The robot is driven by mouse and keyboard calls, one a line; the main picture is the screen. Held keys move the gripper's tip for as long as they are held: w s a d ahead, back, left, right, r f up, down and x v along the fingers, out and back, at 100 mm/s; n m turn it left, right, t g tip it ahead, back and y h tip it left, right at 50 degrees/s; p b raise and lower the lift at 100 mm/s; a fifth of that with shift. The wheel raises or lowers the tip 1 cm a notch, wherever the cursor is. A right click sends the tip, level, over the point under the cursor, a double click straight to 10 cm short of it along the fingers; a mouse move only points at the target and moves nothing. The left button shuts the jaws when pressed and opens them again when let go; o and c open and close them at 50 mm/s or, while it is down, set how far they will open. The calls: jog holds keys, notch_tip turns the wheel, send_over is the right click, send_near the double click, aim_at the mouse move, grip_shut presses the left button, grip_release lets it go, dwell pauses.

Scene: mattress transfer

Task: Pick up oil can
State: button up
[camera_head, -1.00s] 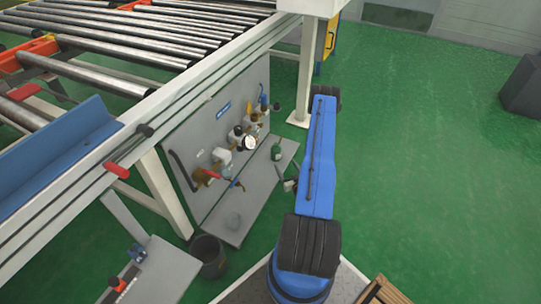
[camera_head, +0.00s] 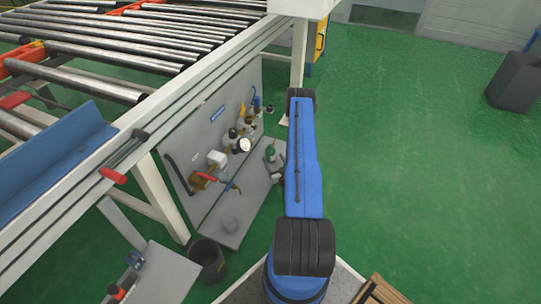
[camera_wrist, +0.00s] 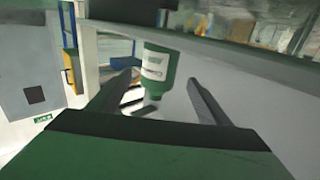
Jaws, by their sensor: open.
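The oil can (camera_head: 270,153) is a small green can with a pale label, standing on the grey shelf (camera_head: 240,205) below the valve panel. In the wrist view the green can (camera_wrist: 157,68) appears upside down, ahead of my gripper (camera_wrist: 158,84) and between the lines of its two fingers. The fingers are apart and nothing is held. How far the can is from the fingertips is hard to tell. In the head view my blue arm hides most of the gripper.
A grey panel (camera_head: 205,120) with valves and a gauge stands just behind the shelf. The roller conveyor (camera_head: 130,60) is above and left. A dark bin (camera_head: 207,258) stands near the shelf's front end. Green floor (camera_head: 420,150) to the right is open.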

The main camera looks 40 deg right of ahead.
aim_at(270, 153)
jog(key=shift+x, duration=3.15)
jog(key=shift+d, duration=0.1)
jog(key=c, duration=1.4)
